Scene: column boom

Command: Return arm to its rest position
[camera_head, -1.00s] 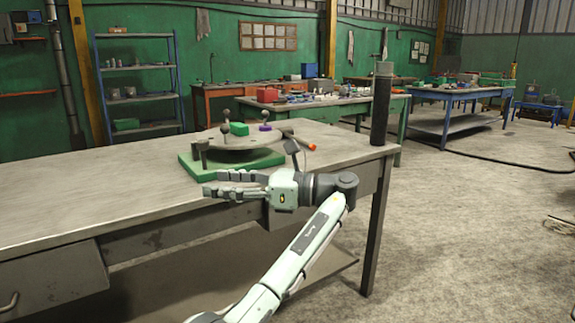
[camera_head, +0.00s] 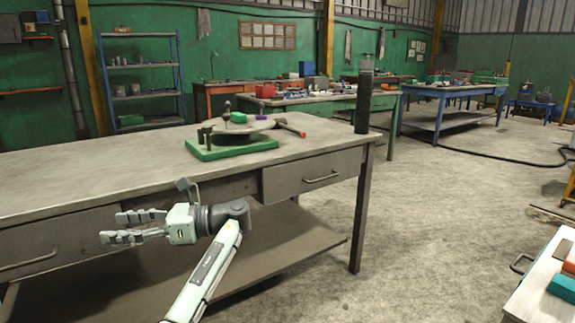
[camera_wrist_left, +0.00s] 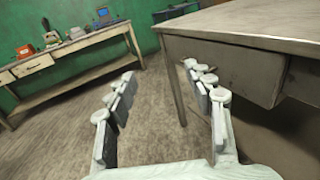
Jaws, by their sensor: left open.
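My left gripper (camera_head: 140,227) is in front of the workbench's front side in the head view, below the level of the bench top and pointing left. Its fingers are spread apart with nothing between them. In the left wrist view the open fingers (camera_wrist_left: 165,115) frame bare floor, with the bench leg and drawer close beyond the right finger. My left arm rises from the bottom of the head view to the gripper. My right gripper is in neither view.
The workbench (camera_head: 90,180) holds a green-based round fixture (camera_head: 235,147) and a dark cylinder (camera_head: 363,100). A pale surface (camera_head: 535,300) with coloured blocks cuts in at lower right. Open floor (camera_head: 430,220) lies right of the bench.

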